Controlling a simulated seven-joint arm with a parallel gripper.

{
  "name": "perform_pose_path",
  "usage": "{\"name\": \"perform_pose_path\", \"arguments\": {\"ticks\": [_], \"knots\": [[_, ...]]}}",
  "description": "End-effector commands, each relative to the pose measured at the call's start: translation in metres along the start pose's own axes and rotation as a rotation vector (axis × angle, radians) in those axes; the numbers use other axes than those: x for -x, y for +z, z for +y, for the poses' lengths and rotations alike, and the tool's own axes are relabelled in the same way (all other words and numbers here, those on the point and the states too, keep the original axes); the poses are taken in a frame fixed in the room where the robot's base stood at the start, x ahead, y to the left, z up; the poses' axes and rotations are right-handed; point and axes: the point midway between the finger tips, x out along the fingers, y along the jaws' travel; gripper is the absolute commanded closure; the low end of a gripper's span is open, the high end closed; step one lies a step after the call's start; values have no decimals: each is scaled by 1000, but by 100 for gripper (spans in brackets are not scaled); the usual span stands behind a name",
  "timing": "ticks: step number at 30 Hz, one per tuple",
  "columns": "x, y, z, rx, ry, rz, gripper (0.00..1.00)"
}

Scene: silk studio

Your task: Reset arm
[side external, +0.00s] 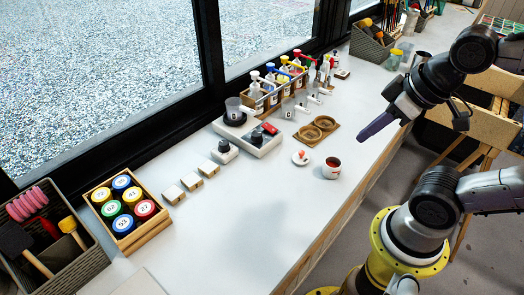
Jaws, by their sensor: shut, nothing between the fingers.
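My gripper (378,127) hangs above the right edge of the white table, pointing down and to the left. Its dark fingers are shut together with nothing between them. It is apart from everything on the table. A white cup (331,168) with dark red contents stands upright below and left of the fingers. A small white dish (301,157) with a reddish thing on it lies just left of the cup.
The table (235,235) is bare in its front middle. A wooden holder (317,130) with round recesses, a grey device (247,131), a bottle rack (276,88), a box of numbered lids (127,208) and a tool basket (47,250) line the window side.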

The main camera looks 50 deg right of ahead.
Motion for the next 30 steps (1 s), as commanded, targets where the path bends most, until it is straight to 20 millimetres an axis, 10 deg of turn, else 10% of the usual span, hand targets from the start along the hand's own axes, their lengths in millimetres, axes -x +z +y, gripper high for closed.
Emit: {"name": "perform_pose_path", "arguments": {"ticks": [30], "knots": [[1, -2, 0, -80, 0, 3, 100]]}}
